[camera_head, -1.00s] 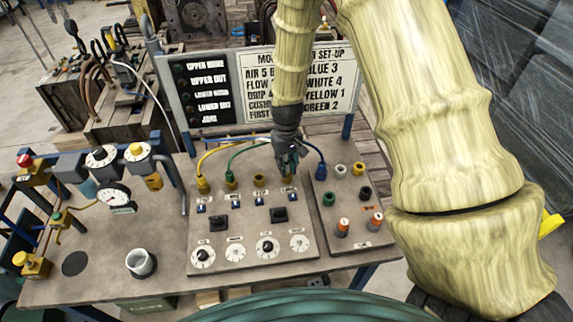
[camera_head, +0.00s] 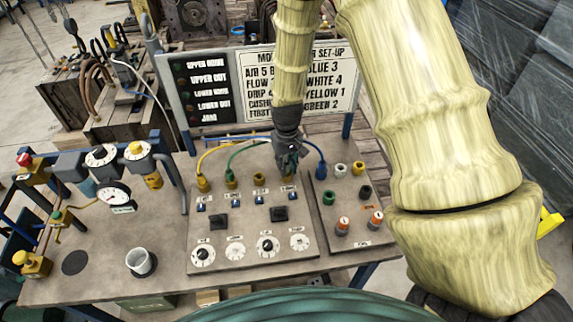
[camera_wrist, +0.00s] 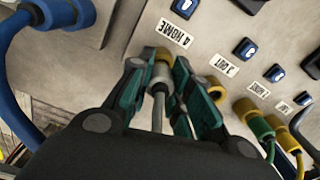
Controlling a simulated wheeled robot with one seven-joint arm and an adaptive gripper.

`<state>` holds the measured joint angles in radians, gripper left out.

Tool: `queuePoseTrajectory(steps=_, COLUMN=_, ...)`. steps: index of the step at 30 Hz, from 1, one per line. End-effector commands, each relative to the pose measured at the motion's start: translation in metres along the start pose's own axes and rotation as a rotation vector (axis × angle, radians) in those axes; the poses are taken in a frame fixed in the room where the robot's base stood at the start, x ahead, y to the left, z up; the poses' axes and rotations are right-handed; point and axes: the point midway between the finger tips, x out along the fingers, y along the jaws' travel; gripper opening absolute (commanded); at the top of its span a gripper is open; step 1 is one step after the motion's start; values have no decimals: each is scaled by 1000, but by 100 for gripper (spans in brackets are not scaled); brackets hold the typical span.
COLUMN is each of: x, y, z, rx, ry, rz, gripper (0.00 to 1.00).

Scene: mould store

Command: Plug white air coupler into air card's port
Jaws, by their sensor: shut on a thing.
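The white air coupler (camera_wrist: 161,76) is between my gripper's green fingers in the wrist view, with a grey hose running back from it. Its front end meets the yellow port (camera_wrist: 163,53) beside the "4 HOME" label; I cannot tell how deep it sits. My gripper (camera_wrist: 160,83) is shut on the coupler. In the head view my gripper (camera_head: 291,168) is over the rightmost port in the panel's row and hides it. The set-up card (camera_head: 300,85) stands behind the panel and lists white with 4.
A yellow coupler (camera_head: 203,184) and a green coupler (camera_head: 231,181) sit in ports to the left. The third port (camera_head: 259,181) is empty. A blue coupler (camera_head: 321,172) with its hose stands close right, by several coloured fittings. A white cup (camera_head: 141,262) stands front left.

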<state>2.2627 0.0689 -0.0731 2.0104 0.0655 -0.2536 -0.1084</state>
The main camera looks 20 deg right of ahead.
Motion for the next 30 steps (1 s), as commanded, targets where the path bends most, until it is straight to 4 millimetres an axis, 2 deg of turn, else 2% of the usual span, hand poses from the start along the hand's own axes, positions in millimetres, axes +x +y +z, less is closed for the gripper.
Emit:
queuePoseTrajectory(steps=22, x=6, y=0, z=0, rx=0, ry=0, rz=0, gripper=0)
queuePoseTrajectory(steps=23, x=6, y=0, z=0, rx=0, ry=0, rz=0, gripper=22)
queuePoseTrajectory(steps=24, x=6, y=0, z=0, rx=0, ry=0, rz=0, gripper=29)
queuePoseTrajectory(steps=27, x=5, y=0, z=0, rx=0, ry=0, rz=0, gripper=45)
queuePoseTrajectory(steps=30, x=5, y=0, z=0, rx=0, ry=0, rz=0, gripper=45)
